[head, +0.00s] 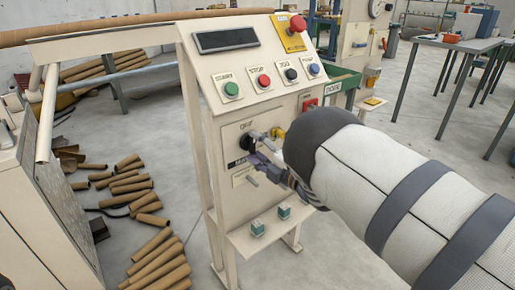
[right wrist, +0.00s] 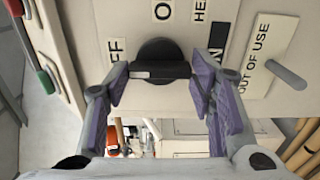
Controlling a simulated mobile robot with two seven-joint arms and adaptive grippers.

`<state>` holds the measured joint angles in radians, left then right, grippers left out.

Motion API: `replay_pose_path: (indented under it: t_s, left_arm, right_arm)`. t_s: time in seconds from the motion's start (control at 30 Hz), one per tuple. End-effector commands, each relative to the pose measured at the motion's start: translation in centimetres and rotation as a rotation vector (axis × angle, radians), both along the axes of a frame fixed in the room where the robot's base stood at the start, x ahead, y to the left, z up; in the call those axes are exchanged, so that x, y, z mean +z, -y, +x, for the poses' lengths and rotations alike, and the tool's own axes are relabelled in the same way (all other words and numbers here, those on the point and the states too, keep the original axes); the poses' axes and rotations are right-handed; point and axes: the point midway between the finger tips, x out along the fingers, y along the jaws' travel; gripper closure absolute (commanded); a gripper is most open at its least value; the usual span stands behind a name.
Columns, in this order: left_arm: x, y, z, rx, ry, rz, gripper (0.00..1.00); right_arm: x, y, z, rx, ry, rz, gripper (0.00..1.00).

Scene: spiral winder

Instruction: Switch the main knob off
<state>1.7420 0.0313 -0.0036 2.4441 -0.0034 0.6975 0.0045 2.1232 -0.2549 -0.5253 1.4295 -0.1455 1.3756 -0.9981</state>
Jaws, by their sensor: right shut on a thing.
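The main knob is black and round with a raised bar; it sits on the cream front panel of the machine, and the right wrist view shows it closely (right wrist: 162,52). In the head view the knob (head: 247,141) shows only in part beside my gripper. A white mark is on the left end of its bar in the right wrist view, on the side of a label ending in "FF" (right wrist: 117,50). My right gripper (head: 262,160) is at the knob, its purple-padded fingers shut on the bar from both ends. My left gripper is out of view.
Above the knob are green (head: 232,89), red (head: 264,81), black and blue buttons and a red emergency button (head: 298,23). A grey lever beside an "OUT OF USE" label (right wrist: 286,74) juts out close to my fingers. Cardboard tubes (head: 160,262) lie on the floor at left.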

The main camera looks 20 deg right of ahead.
Motion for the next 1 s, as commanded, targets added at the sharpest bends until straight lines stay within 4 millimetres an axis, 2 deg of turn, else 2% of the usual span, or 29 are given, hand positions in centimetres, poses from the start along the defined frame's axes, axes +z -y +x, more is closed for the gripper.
replay_pose_path:
  t_s: [0.03,0.1,0.13,0.47,0.57,0.8,1.0]
  left_arm:
    - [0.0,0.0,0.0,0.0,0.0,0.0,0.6]
    - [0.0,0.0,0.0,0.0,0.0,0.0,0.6]
    - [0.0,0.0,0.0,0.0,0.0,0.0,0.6]
    - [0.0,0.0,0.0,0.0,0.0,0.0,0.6]
    - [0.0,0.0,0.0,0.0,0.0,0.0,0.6]
    - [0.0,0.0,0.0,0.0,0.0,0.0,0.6]
    - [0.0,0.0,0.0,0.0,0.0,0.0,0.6]
  right_arm:
    - [0.0,0.1,0.0,-0.002,0.0,-0.003,0.48]
    - [0.0,0.1,0.0,-0.002,0.0,-0.002,0.32]
    - [0.0,0.1,0.0,-0.002,0.0,-0.002,0.3]
    - [0.0,0.2,-0.4,-0.001,-0.001,-0.001,0.3]
    - [0.0,0.8,-2.0,-0.003,-0.002,-0.002,0.3]
    - [-0.1,3.1,-8.2,-0.003,-0.003,-0.002,0.3]
    - [0.0,4.1,-11.0,-0.002,-0.001,-0.001,0.3]
